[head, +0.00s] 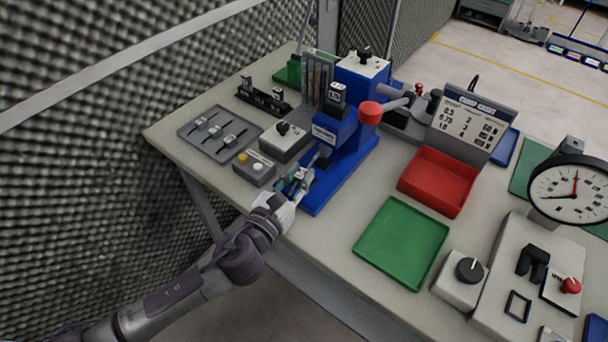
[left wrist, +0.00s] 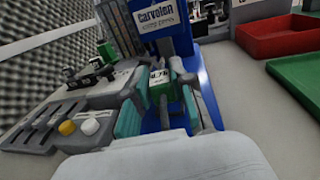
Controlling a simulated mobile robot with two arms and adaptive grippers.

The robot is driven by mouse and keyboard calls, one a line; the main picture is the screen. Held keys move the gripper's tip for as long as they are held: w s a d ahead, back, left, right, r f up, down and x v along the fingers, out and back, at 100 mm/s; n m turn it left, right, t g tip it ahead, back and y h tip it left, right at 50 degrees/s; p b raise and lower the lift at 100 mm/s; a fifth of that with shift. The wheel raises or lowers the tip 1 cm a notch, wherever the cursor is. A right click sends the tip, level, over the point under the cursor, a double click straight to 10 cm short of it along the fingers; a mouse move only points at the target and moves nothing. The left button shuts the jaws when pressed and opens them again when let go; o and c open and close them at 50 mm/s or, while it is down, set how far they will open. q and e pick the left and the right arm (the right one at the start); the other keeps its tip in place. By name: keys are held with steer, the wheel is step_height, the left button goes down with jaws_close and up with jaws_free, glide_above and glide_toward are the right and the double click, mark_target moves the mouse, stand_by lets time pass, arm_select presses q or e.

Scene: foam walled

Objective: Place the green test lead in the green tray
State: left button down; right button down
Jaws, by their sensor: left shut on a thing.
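The green test lead (left wrist: 157,88) is a small green piece with a white label, seen between my gripper's fingers in the left wrist view. My left gripper (head: 299,179) is shut on it, close beside the blue press (head: 341,165). In the left wrist view the left gripper (left wrist: 163,108) has a teal finger on each side of the lead. In the head view the lead is mostly hidden by the gripper. The green tray (head: 402,243) lies flat and empty on the bench, to the right of the gripper. My right gripper is out of view.
A red tray (head: 438,181) stands behind the green tray. A grey box with yellow and white buttons (head: 254,169) is just left of the gripper. The press has a red-knobbed lever (head: 369,113). Bare bench lies between press and green tray.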

arm_select(q)
steer(key=shift+w+d, duration=0.15)
steer(key=shift+w, duration=0.15)
steer(key=f, duration=0.1)
steer(key=w+f, duration=0.1)
steer(key=shift+w+d+f, duration=0.2)
steer(key=shift+d+f, duration=0.1)
steer(key=shift+d, duration=0.05)
steer(key=shift+f, duration=0.3)
steer(key=c, duration=1)
jaws_free()
steer(key=shift+b, duration=0.3)
